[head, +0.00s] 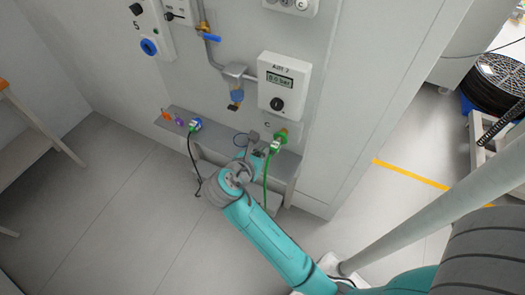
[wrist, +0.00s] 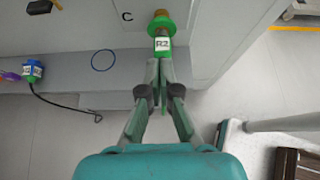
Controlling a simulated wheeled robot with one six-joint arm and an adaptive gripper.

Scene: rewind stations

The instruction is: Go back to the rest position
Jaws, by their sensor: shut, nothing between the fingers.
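My gripper (head: 258,146) is shut and empty in front of the wall panel. In the wrist view its fingertips (wrist: 160,72) are together just below a green connector (head: 278,143) marked R2. That green connector (wrist: 163,40) sits on a brass fitting (wrist: 161,17) beside the letter C. A green hose (head: 266,178) hangs down from it. In the wrist view the fingers overlap the hose, and I cannot tell whether they touch it.
A grey ledge (head: 226,142) under the panel holds a blue connector (head: 195,125) with a black cable. A gauge box (head: 285,84) reads 0.0 bar. A wooden table (head: 28,115) stands left and a black coil (head: 494,84) right. The floor (head: 90,215) at left is clear.

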